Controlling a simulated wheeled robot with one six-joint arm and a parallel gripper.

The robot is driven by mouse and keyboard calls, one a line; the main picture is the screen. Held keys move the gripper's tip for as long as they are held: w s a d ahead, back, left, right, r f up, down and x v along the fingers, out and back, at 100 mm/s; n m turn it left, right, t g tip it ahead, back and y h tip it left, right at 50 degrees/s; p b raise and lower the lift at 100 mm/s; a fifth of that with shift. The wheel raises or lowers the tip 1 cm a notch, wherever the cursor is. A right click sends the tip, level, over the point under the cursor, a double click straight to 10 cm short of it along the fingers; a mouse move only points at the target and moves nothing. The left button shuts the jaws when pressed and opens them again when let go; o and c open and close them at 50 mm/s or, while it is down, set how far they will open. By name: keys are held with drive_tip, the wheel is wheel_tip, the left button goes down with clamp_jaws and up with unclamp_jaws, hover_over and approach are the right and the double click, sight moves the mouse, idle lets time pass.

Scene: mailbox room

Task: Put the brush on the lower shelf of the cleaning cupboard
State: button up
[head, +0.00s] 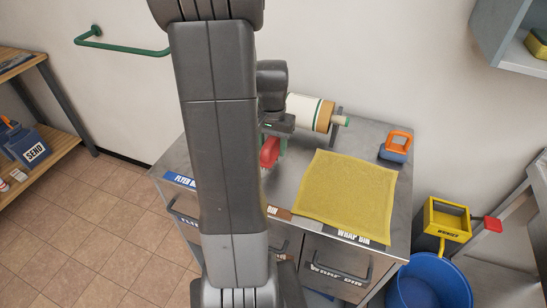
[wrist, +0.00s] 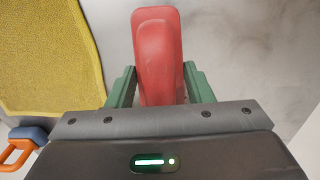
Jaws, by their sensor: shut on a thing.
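My gripper (wrist: 160,88) has green fingers, shut on a long red rounded thing (wrist: 158,50) that points away from the wrist. This may be the brush, but no bristles show. In the head view the red thing (head: 269,152) hangs over the metal counter (head: 288,176), left of the yellow cloth; my arm hides part of it. I cannot tell whether it touches the counter. A grey wall cupboard (head: 497,28) at the upper right is partly in view, with a yellow-green sponge (head: 537,44) on a shelf. Whether this is the cleaning cupboard is unclear.
The yellow cloth (head: 347,195) covers much of the counter top. A blue block with an orange handle (head: 396,146) stands at its back right. A paper roll (head: 310,112) lies behind. A yellow bin (head: 447,217) and blue bucket (head: 430,282) are right of the counter.

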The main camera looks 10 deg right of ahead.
sight(272, 156)
drive_tip(key=shift+f, duration=2.1)
drive_tip(key=shift+f, duration=0.25)
drive_tip(key=o, duration=1)
drive_tip(key=shift+r, duration=0.1)
drive_tip(key=shift+o, duration=0.2)
